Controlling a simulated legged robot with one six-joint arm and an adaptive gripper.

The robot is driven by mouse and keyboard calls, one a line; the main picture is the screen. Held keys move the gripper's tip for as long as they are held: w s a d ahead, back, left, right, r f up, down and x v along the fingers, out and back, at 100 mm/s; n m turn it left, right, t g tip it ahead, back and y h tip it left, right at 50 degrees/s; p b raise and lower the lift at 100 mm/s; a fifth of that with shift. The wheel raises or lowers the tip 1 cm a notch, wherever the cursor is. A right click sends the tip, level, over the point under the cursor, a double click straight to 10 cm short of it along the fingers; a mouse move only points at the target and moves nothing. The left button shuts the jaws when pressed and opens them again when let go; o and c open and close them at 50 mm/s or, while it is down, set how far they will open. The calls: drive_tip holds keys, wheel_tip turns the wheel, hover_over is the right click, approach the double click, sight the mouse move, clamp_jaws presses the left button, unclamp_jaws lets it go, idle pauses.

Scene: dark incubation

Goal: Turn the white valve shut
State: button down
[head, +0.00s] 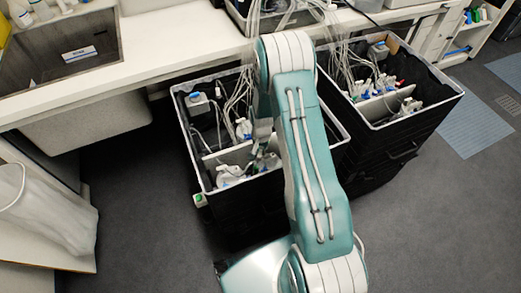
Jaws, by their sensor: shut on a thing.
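My teal and white arm reaches over the left black crate (197,165) and bends down into it. My gripper (261,155) is small and partly hidden by my own arm. It is low in the crate, beside the pale divider, and shut on a small white part that appears to be the white valve (270,161). The valve's handle angle is too small and too hidden to tell. White bottle-like fittings (230,173) lie just left of the gripper, and one with a blue-green part (243,128) stands behind it.
A second black crate (412,128) with tubes and fittings stands close on the right. Clear tubes hang from the white bench (160,55) into both crates. A sink (60,50) and a bagged bin (50,215) are at left. Grey floor (140,220) is clear in front.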

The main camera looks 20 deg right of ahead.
drive_tip(key=m, duration=0.5)
drive_tip(key=shift+s+d, duration=0.2)
drive_tip(key=shift+s, duration=0.15)
drive_tip(key=m, duration=0.5)
drive_tip(key=shift+s, duration=0.35)
drive_tip(key=shift+m, duration=0.5)
drive_tip(key=c, duration=0.7)
unclamp_jaws()
drive_tip(key=shift+o, duration=0.2)
